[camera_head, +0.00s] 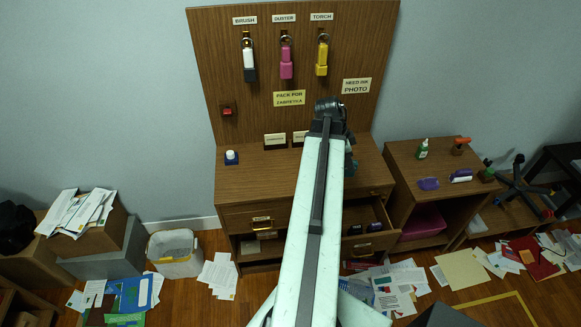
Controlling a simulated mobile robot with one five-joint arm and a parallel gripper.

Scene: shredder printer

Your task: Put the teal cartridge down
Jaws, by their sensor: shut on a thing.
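My arm reaches up the middle of the camera_head view, over the desk (255,185). My gripper (350,148) is at its far end, mostly hidden behind the arm. It is shut on a small dark teal thing, which looks like the teal cartridge (350,167). Only its right part shows beside the arm, above the right half of the desk top; I cannot tell whether it touches the wood.
Two small signs (275,140) stand at the back, partly behind my arm. An open drawer (372,238) below right holds dark items. The left desk top has free room.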

